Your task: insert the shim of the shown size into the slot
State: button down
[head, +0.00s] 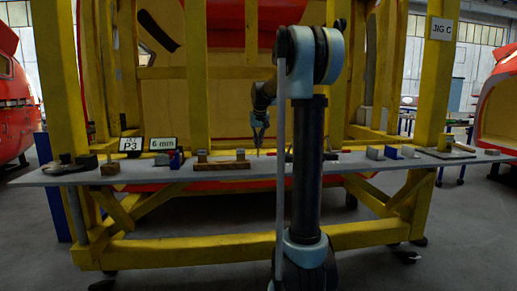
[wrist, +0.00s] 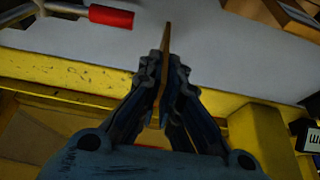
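My gripper (wrist: 165,80) is closed around a thin orange-brown strip, apparently a shim (wrist: 167,42), held on edge between the two fingers and sticking out past their tips. In the head view my gripper (head: 259,134) points down just above the grey bench, and the shim is too small to make out clearly. A dark sign reading "6 mm" (head: 163,144) stands on the bench beside a sign reading "P3" (head: 130,145). A wooden block with two metal pieces on it (head: 222,163) lies left of my gripper. I cannot make out the slot.
The grey bench (head: 120,178) runs across the yellow frame (head: 250,240). A red-handled tool (wrist: 110,16) and a wooden piece (wrist: 285,14) lie near the gripper. Small blocks (head: 392,152) stand to the right. A yellow beam (wrist: 70,90) runs along the bench edge.

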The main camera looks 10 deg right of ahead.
jog(key=shift+f, duration=1.05)
jog(key=shift+f, duration=0.1)
jog(key=c, duration=1.8)
grip_release()
jog(key=v, duration=1.2)
